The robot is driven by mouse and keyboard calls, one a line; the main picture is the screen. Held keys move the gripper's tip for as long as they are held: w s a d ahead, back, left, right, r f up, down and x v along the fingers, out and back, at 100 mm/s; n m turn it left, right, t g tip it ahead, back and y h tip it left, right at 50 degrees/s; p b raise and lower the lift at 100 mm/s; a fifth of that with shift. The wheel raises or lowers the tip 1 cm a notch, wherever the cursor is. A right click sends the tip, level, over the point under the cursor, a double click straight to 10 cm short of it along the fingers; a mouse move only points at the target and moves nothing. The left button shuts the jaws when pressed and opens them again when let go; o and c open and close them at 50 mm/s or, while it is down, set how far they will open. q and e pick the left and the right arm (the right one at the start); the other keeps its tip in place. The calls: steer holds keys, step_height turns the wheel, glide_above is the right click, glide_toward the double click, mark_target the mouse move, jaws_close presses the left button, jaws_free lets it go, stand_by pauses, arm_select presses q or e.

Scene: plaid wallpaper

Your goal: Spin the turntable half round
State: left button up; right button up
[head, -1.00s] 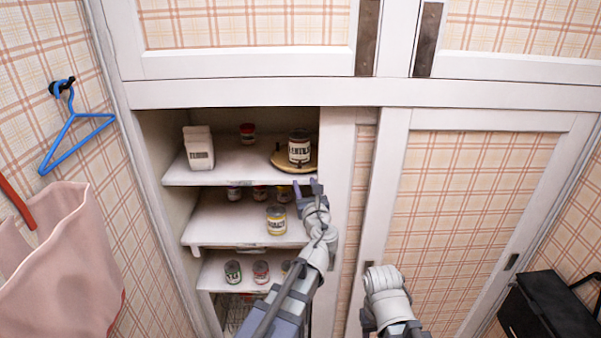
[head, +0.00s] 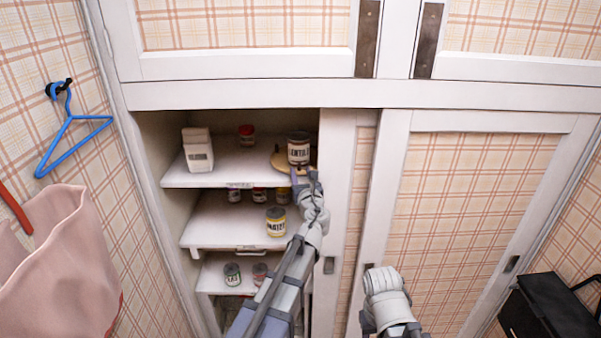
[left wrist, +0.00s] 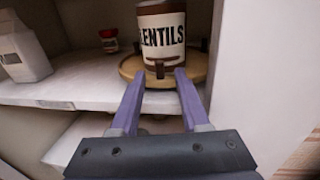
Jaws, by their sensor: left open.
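The turntable (head: 282,162) is a round tan disc at the right end of the cupboard's top shelf; its rim also shows in the left wrist view (left wrist: 199,88). A brown jar labelled LENTILS (head: 298,151) stands upright on it, its top cut off in the left wrist view (left wrist: 163,35). A small dark peg (left wrist: 159,69) stands at the disc's near edge. My left gripper (head: 304,178) is open at that edge. In the left wrist view its fingertips (left wrist: 160,76) lie either side of the peg; I cannot tell whether they touch it. My right gripper is hidden; only its arm shows.
A white carton (head: 198,151) and a red-lidded jar (head: 246,136) stand left of the turntable. Lower shelves hold several jars. The cupboard's white upright frame (head: 337,190) is close right of my left gripper.

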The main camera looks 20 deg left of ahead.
arm_select(q)
steer(key=shift+w+a, duration=0.25)
steer(key=shift+w, duration=0.35)
jaws_close()
stand_by(1.0)
